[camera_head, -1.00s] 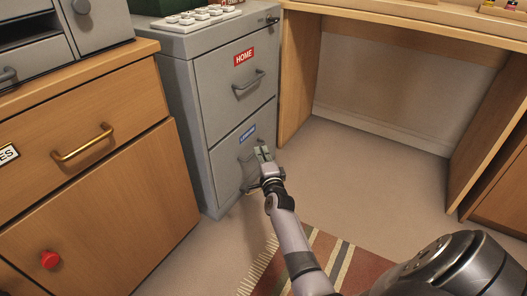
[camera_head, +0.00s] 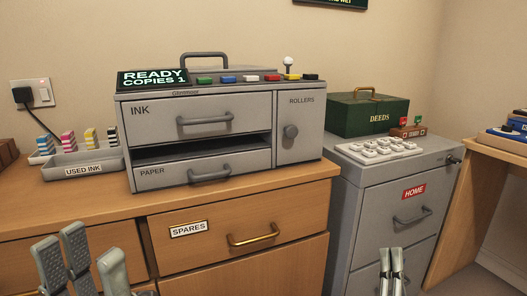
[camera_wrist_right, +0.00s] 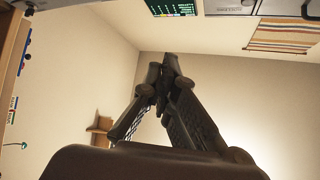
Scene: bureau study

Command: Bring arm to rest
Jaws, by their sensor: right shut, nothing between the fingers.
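My right gripper (camera_head: 391,268) points up at the bottom edge of the head view, in front of the grey filing cabinet (camera_head: 352,215). Its two pale fingers stand close together and hold nothing. The right wrist view shows its dark fingers meeting at the tips (camera_wrist_right: 168,72), with wall and ceiling behind. My left gripper (camera_head: 88,262) stands at the bottom left of the head view, in front of the wooden desk. Its fingers are spread apart with an empty gap between them. Both arms are below the picture edge.
The wooden desk (camera_head: 190,269) carries a grey copier (camera_head: 225,155) and a used-ink tray (camera_head: 97,178). The cabinet bears a green deeds box (camera_head: 345,113) and a white keypad (camera_head: 378,150). Another wooden table (camera_head: 500,152) stands at the right. The desk's SPARES drawer appears closed.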

